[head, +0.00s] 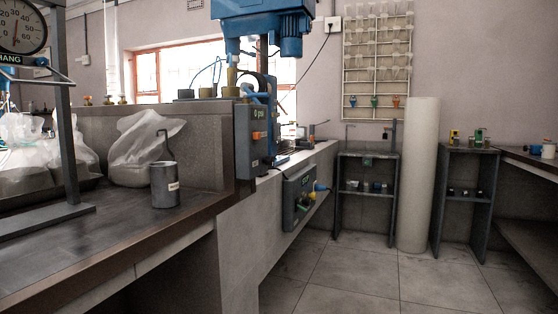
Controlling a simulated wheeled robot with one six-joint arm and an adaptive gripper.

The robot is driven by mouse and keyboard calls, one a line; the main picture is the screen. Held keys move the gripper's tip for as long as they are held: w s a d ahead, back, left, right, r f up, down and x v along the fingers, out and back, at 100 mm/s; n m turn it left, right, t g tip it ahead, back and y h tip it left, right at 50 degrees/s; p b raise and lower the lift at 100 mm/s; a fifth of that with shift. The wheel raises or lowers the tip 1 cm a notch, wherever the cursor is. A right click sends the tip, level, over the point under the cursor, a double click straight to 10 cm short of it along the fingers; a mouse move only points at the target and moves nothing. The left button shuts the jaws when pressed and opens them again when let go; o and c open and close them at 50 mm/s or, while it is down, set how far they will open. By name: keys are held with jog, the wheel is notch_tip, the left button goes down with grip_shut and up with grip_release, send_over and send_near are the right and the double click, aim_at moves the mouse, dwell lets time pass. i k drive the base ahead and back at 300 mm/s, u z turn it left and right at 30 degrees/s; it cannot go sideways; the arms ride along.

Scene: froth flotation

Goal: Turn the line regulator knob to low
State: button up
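A grey control panel (255,141) stands upright at the end of the left bench, below the blue machine. It has a small pale label or display near its top and a small orange-red part (256,135) on its face. A lower dark box (299,198) is fixed to the bench side, with a green patch and a blue and yellow fitting (320,187) at its right. I cannot tell which of these parts is the line regulator knob, and no knob setting is readable. My gripper is not in view.
A blue machine (262,22) rises above the bench. A dark weight with a hook (164,185) and clear bags (143,150) are on the left bench (110,235). A tall pale cylinder (418,175) stands between two dark shelf units. The tiled floor (345,275) ahead is clear.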

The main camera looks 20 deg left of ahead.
aim_at(269, 160)
jog(key=u, duration=0.45)
jog(key=i, duration=0.75)
jog(key=u, duration=0.7)
